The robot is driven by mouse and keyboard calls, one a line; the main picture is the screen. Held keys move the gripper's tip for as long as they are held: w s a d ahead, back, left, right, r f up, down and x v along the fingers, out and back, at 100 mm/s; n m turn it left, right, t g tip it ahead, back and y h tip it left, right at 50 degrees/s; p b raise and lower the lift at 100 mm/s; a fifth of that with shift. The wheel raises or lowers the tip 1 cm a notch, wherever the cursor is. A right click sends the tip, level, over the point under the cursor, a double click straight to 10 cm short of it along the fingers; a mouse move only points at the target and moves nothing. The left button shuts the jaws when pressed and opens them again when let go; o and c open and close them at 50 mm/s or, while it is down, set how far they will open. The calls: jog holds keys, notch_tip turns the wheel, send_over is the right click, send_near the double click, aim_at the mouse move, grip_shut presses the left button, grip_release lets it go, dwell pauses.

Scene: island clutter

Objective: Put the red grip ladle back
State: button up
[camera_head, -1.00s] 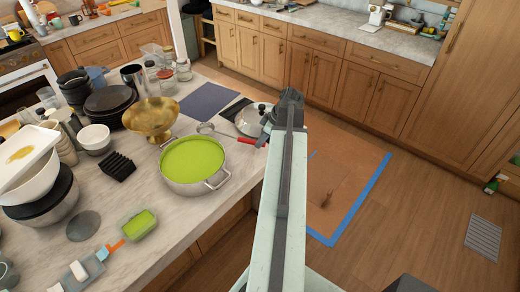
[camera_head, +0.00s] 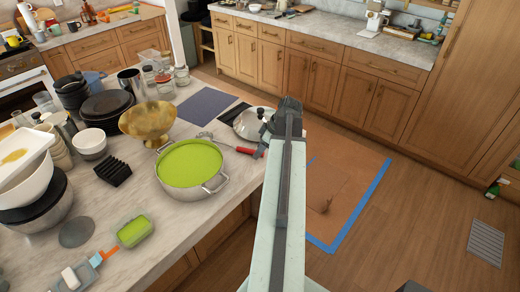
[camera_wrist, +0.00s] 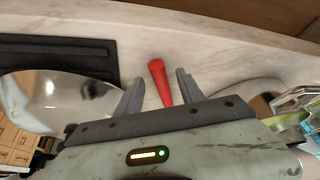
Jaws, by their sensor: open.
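The ladle lies on the island counter, its red grip (camera_head: 246,151) pointing right toward the counter's edge and its metal end beside a pot. In the wrist view the red grip (camera_wrist: 157,72) shows between the two fingers, with bare space on both sides of it. My gripper (camera_wrist: 160,84) is open around or just above the grip; I cannot tell the exact height. In the head view my arm (camera_head: 289,170) reaches over the counter edge and its end partly hides the gripper. The ladle's bowl is out of the wrist view.
A pot of green contents (camera_head: 190,192) stands left of the grip. A metal lid (camera_head: 243,121) lies behind it, near dark mats (camera_head: 206,103). A gold bowl (camera_head: 148,123), black rack (camera_head: 113,172) and stacked bowls crowd the left.

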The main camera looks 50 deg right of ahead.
jog(key=p+v, duration=1)
jog(key=v, duration=0.2)
jog(key=shift+w, duration=0.1)
jog(key=w+a+f+m+g, duration=0.1)
jog(key=w+a+g, duration=0.1)
jog(key=w+a, duration=0.85)
jog(key=w+a+f+m+g, duration=0.1)
jog(key=w+a, duration=0.5)
jog(key=a, duration=0.9)
jog(key=w+a+m+g+h, duration=0.1)
jog(key=w+a+g, duration=0.1)
jog(key=a, duration=2.3)
jog(key=shift+w+f+m+h, duration=0.2)
jog(key=shift+w+m+h, duration=0.05)
jog(key=shift+m+h, duration=0.05)
